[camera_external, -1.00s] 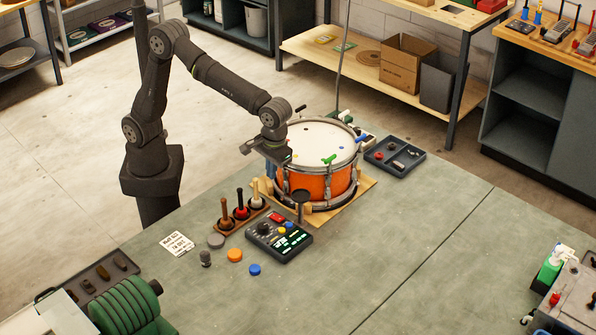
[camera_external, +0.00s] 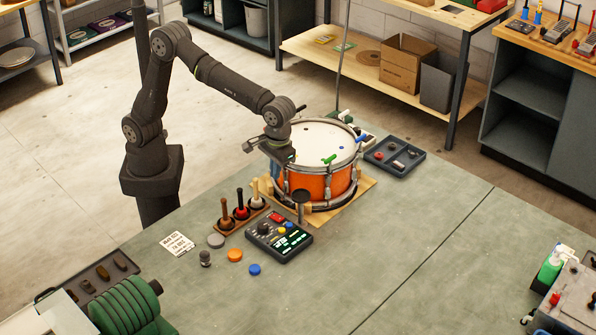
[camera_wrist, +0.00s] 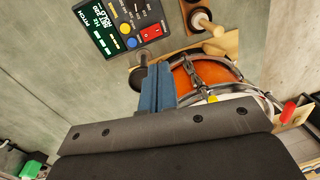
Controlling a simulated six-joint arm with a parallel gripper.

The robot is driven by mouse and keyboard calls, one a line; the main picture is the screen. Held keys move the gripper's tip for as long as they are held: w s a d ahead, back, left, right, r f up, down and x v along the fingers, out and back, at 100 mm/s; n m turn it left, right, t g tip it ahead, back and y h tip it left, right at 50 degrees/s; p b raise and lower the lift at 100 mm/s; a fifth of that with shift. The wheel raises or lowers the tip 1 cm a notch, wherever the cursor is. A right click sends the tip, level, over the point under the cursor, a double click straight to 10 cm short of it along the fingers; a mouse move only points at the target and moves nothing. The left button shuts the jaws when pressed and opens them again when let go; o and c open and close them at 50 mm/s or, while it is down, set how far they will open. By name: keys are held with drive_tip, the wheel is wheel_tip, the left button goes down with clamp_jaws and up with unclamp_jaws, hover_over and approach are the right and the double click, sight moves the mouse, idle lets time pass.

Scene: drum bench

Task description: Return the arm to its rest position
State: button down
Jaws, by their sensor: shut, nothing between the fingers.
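My gripper (camera_external: 275,172) is at the left side of the orange drum (camera_external: 322,187), near its rim. Its blue fingers are shut with nothing between them; they show in the wrist view (camera_wrist: 157,88). The drum stands on a wooden base on the bench, and its white head (camera_external: 310,138) faces up with small coloured pieces on it. In the wrist view part of the orange shell (camera_wrist: 205,75) shows just right of the fingers. I cannot tell whether the fingers touch the drum. My arm is bent, reaching from its column at the left.
A rack of handled tools (camera_external: 241,212) and a pitch meter (camera_external: 279,238) with a lit screen lie in front of the drum. A dark parts tray (camera_external: 394,157) is to its right. Loose pucks (camera_external: 235,255) lie nearby.

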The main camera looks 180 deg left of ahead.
drive_tip(key=s+d+r+m+t+y, duration=0.2)
drive_tip(key=s+d+r+m, duration=0.1)
drive_tip(key=r+m, duration=0.5)
drive_tip(key=s+d+r+m+t+y, duration=0.1)
drive_tip(key=s+d+r+m, duration=0.3)
drive_tip(key=r+m, duration=0.4)
wheel_tip(320, 180, down, 6)
drive_tip(key=w+a+m, duration=0.1)
drive_tip(key=shift+w+a+f, duration=0.25)
drive_tip(key=shift+w, duration=0.05)
